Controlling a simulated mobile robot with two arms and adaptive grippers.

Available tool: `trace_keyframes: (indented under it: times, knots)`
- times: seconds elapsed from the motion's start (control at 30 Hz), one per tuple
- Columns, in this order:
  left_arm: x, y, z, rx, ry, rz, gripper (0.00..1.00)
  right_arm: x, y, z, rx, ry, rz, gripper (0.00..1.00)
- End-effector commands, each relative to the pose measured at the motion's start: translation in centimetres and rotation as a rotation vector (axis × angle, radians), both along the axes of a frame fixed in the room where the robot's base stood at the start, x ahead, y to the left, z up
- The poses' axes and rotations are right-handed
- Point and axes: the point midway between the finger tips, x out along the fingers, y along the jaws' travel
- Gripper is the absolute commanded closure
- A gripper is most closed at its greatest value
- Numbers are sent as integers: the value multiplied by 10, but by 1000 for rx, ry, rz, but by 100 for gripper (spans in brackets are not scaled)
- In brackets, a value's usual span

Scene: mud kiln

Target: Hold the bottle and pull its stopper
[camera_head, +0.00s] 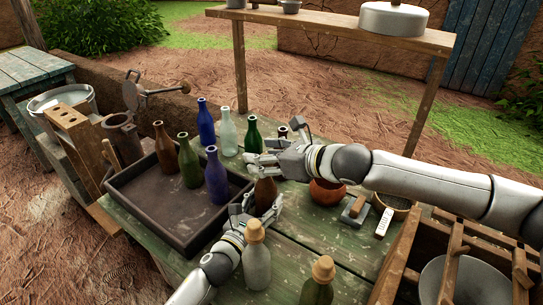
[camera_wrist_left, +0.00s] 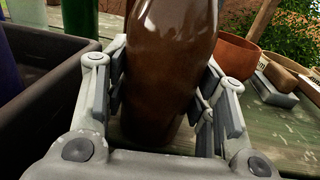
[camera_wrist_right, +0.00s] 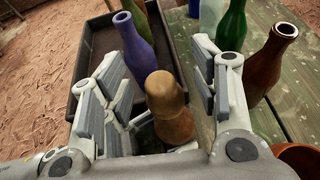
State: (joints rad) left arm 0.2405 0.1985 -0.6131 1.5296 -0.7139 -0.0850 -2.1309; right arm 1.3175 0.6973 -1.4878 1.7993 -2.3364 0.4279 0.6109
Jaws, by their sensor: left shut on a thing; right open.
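A brown bottle (camera_head: 265,195) stands upright on the green table, to the right of the dark tray. My left gripper (camera_head: 262,208) is shut around its body; in the left wrist view the brown glass (camera_wrist_left: 165,60) fills the space between the fingers. My right gripper (camera_head: 262,162) is over the bottle's top and hides it in the head view. In the right wrist view the cork stopper (camera_wrist_right: 165,95) shows between the open fingers of that gripper, apart from the left ones. The glass below the stopper is mostly hidden.
The dark tray (camera_head: 183,236) holds several unstoppered bottles. More bottles stand behind it, including a brown one (camera_wrist_right: 268,65) close to my right gripper. Two corked bottles, clear (camera_head: 256,265) and green (camera_head: 317,293), stand in front. A terracotta bowl (camera_head: 325,192) is to the right.

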Motion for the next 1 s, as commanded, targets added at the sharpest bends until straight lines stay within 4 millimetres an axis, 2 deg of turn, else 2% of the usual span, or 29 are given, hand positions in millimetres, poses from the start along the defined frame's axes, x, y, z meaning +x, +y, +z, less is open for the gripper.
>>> trace_keyframes:
  times: [0.17, 0.2, 0.6, 1.0]
  knots:
    - [0, 0, -1, 0, 1, 1, 92, 0, 0, 0, 0, 0, 0, 44]
    - [0, 0, -1, 0, 1, 1, 92, 0, 0, 0, 0, 0, 0, 47]
    - [0, 0, -1, 0, 1, 1, 92, 0, 0, 0, 0, 0, 0, 98]
    - [0, 1, -1, 0, 1, 1, 92, 0, 0, 1, 0, 0, -1, 100]
